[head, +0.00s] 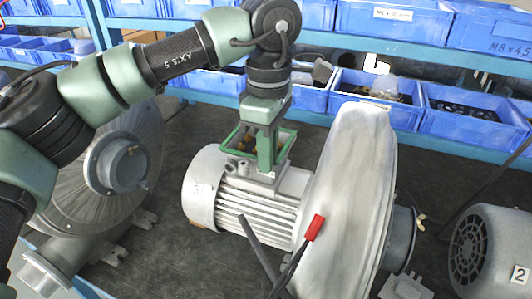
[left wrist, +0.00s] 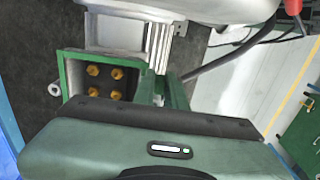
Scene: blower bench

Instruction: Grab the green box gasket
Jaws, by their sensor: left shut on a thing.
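The green box gasket (head: 289,144) is a thin rectangular frame at the terminal box on top of the grey motor (head: 258,212). In the left wrist view the gasket (left wrist: 64,76) frames several brass terminals. My left gripper (head: 267,163) points down at the gasket and is shut on its side; its fingers also show in the left wrist view (left wrist: 160,90). The gripper hides part of the frame. I cannot tell whether the gasket touches the box or sits slightly above it. My right gripper is not in view.
A large pale blower housing (head: 352,190) stands right of the motor. A red-tipped tool or lead (head: 314,228) and dark cables lie in front. Another blower (head: 115,165) stands left, and a motor marked 2 (head: 492,255) at right. Blue bins (head: 465,125) line the back.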

